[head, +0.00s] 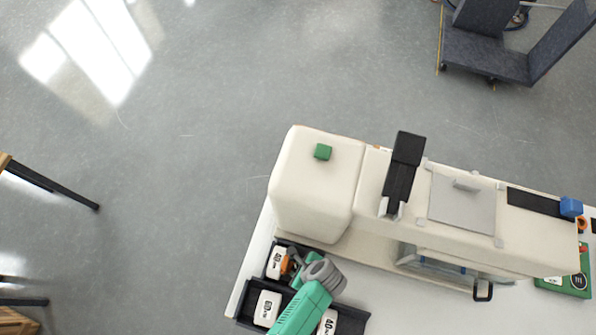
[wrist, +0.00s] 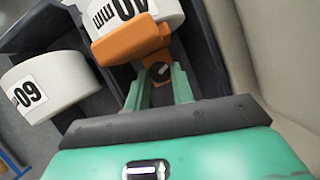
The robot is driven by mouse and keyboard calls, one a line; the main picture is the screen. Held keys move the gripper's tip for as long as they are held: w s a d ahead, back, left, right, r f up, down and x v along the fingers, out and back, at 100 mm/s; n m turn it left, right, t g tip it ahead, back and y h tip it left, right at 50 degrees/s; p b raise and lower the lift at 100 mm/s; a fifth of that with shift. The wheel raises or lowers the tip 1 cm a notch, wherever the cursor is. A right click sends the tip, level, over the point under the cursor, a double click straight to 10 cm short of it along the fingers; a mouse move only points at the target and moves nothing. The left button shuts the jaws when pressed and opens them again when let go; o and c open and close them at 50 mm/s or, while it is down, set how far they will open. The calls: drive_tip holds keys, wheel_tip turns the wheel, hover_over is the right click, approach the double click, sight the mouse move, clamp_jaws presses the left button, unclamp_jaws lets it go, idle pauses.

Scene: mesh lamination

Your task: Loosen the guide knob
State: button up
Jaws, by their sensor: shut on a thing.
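The guide knob (wrist: 160,72) is a small dark round knob with a pale mark, on the orange guide (wrist: 132,42) in the wrist view. The guide sits against a white roller labelled 40 mm (wrist: 115,12). My gripper (wrist: 160,82) has its two green fingers on either side of the knob, shut on it. In the head view the orange guide (head: 286,265) shows in the black tray, beside my grey wrist. The knob itself is too small or hidden to make out there.
The black tray (head: 247,312) holds other white rollers; one labelled 60 (wrist: 42,88) is left of the guide in the wrist view. The cream machine (head: 310,190) stands close behind and to the right. Open floor (head: 170,210) lies to the left.

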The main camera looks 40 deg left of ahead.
drive_tip(key=n, duration=0.2)
drive_tip(key=n+g, duration=0.1)
drive_tip(key=n+g+h, duration=0.1)
drive_tip(key=n, duration=0.1)
drive_tip(key=shift+w+a+n, duration=0.1)
drive_tip(key=shift+w+n, duration=0.15)
drive_tip(key=shift+n, duration=0.05)
drive_tip(key=shift+w+a+n+g+h, duration=0.1)
drive_tip(key=shift+n+g+h, duration=0.25)
drive_tip(key=shift+n, duration=0.8)
drive_tip(key=shift+a+n+g+h, duration=0.1)
drive_tip(key=shift+n+g+h, duration=0.2)
drive_tip(key=shift+n, duration=0.85)
drive_tip(key=o, duration=0.7)
drive_tip(key=shift+d, duration=0.1)
